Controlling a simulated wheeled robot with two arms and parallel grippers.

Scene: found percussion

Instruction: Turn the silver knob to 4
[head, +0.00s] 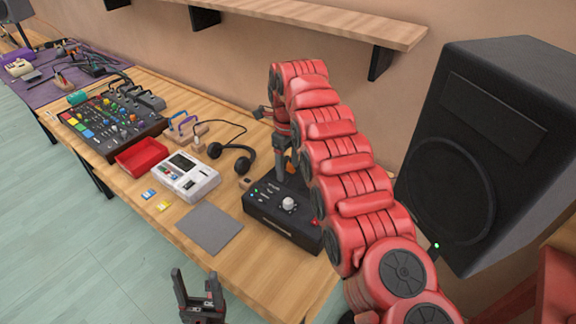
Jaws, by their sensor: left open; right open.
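The silver knob (288,203) stands on top of a black box (270,221) near the table's right end. Its pointer and any numbers around it are too small to read. My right gripper (282,178) points down over the back part of the box, behind the knob in the picture; it is open. I cannot tell whether its fingertips touch the box. My red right arm hides the box's right side. My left gripper (198,296) is open and empty at the bottom of the view, in front of the table edge, well away from the knob.
A grey mat (209,230), white device (185,177), red tray (142,156), headphones (242,160) and mixer (112,122) lie to the left. A large black speaker (450,190) stands on the right. A wooden shelf (300,12) overhangs the back wall.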

